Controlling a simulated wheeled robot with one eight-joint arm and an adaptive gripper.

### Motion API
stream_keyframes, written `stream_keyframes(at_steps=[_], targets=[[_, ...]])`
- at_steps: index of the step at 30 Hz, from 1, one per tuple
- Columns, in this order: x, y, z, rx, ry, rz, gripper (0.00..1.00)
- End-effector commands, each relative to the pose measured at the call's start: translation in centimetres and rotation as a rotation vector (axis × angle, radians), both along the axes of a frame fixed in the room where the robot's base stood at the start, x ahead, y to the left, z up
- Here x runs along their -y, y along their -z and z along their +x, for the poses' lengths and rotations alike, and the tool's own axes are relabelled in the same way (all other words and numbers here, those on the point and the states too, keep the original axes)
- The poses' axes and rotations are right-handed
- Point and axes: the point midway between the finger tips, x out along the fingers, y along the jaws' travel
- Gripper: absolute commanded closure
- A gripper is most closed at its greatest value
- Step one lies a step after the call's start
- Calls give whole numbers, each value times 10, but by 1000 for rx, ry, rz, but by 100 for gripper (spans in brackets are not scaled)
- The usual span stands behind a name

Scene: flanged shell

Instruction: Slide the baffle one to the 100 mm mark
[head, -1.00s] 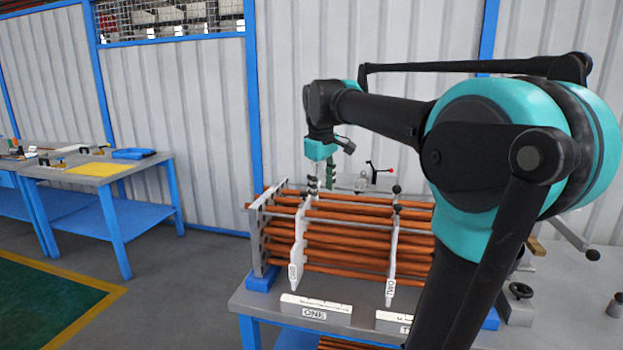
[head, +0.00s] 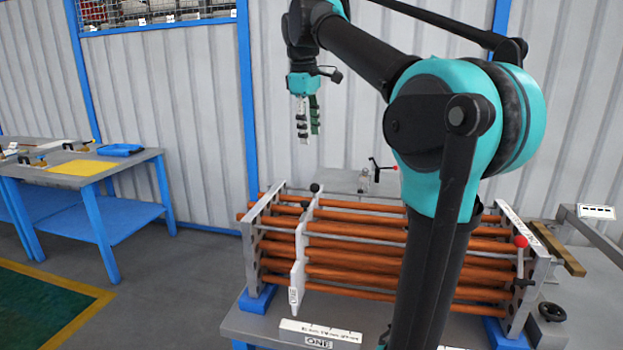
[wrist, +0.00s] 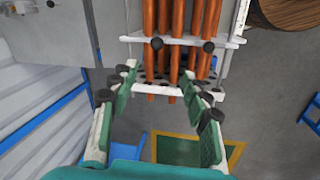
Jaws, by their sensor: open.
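Baffle one (head: 299,255) is a white upright plate with a black knob on top, around the copper tubes (head: 350,251) near the left end plate (head: 258,250). In the wrist view baffle one (wrist: 185,39) crosses the tubes, with two black knobs showing. A ruler strip (head: 320,331) with a label reading ONE lies on the bench below it. My gripper (head: 308,130) is open and empty, well above the tubes and apart from the baffle. In the wrist view my gripper (wrist: 160,88) has its fingers spread. The scale's marks are too small to read.
The right end plate (head: 525,270) carries a red-knobbed lever. A side table (head: 90,170) with a yellow mat stands at the left. A metal wall is behind the bench. My arm hides the middle right of the tubes.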

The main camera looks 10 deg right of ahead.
Motion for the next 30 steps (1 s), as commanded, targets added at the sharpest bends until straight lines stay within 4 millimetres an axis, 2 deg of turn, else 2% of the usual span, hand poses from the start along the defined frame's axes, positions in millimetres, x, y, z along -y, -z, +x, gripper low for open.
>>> stream_keyframes(at_steps=[5,10,30], targets=[[0,0,0,-1,-5,-2,53],[2,18,3,-1,-4,-1,53],[16,143,23,-1,-3,-2,53]])
